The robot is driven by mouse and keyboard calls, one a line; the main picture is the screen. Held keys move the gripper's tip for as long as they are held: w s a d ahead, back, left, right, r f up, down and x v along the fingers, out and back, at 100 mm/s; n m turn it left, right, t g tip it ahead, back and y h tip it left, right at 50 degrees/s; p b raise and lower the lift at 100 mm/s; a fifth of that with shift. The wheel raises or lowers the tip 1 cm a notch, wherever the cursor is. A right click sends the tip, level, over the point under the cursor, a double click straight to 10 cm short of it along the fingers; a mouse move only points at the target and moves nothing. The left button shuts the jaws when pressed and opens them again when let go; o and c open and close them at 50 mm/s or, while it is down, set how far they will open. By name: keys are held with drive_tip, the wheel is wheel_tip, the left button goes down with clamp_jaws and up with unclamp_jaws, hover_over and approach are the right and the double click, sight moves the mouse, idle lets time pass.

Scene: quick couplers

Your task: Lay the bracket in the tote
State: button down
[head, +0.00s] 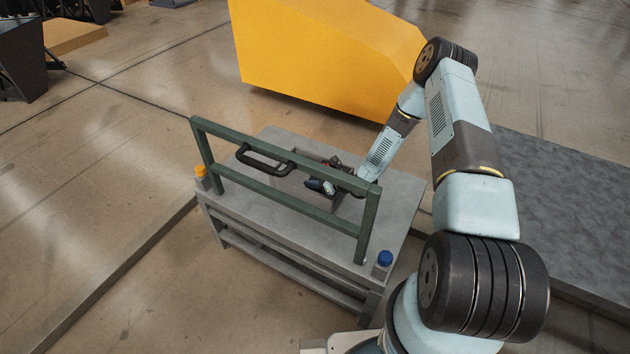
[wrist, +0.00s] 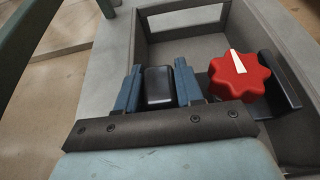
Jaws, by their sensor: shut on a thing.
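My gripper (wrist: 158,88) shows in the wrist view with its two blue fingers closed on a black block, which seems to be part of the dark bracket (wrist: 284,82). The bracket carries a red lobed knob (wrist: 238,75) with a white pointer, right of the fingers. How the block and the knob side join is hidden by my gripper. The grey tote (wrist: 190,46) lies open beneath and beyond the fingers. In the head view my gripper (head: 322,186) is at the tote (head: 290,184), partly behind the green frame. I cannot tell whether the bracket touches the tote floor.
A yellow block (head: 310,55) is behind the table.

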drive_tip(key=shift+s+f, duration=0.15)
drive_tip(key=shift+f, duration=0.4)
